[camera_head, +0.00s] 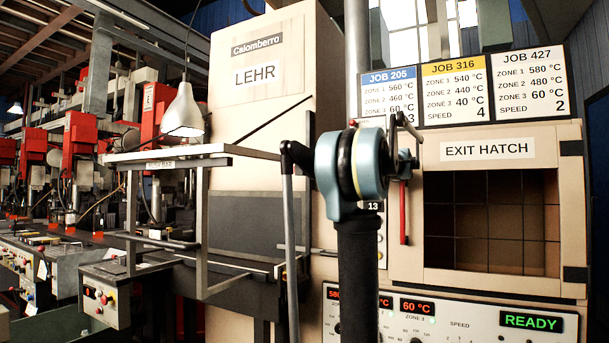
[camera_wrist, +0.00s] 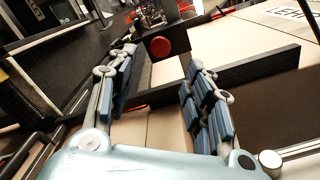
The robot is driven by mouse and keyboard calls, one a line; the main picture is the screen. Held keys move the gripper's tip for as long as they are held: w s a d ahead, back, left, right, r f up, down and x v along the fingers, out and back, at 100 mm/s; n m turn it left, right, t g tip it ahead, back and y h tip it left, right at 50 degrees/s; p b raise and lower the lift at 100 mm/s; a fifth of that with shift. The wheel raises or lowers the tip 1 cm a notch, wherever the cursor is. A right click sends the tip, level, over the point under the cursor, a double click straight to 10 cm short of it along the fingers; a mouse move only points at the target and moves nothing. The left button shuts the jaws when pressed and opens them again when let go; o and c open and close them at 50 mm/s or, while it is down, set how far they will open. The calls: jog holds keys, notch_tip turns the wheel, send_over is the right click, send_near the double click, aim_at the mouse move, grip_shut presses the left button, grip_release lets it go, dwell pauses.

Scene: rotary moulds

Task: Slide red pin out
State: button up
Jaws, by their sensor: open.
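A round red knob (camera_wrist: 170,46), which looks like the head of the red pin, shows in the wrist view on the face of a dark block (camera_wrist: 153,47). My gripper (camera_wrist: 161,58) is open, with its two padded fingers to the left and right of the line toward the knob. The knob appears just beyond the fingertips, with no contact visible. The pin's shaft is hidden. In the head view, my wrist hides most of my gripper (camera_head: 408,150). A small red tip (camera_head: 352,123) shows just above my wrist there; I cannot tell whether it is the same knob.
A thin red upright bar (camera_head: 403,212) hangs left of the exit hatch opening (camera_head: 490,222). A long dark bar (camera_wrist: 250,66) crosses behind my right finger in the wrist view. A metal frame with a lamp (camera_head: 183,115) stands left of my arm.

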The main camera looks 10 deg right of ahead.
aim_at(305, 169)
jog(key=x, duration=1.2)
jog(key=shift+a, duration=0.2)
jog(key=shift+c, duration=0.4)
grip_shut()
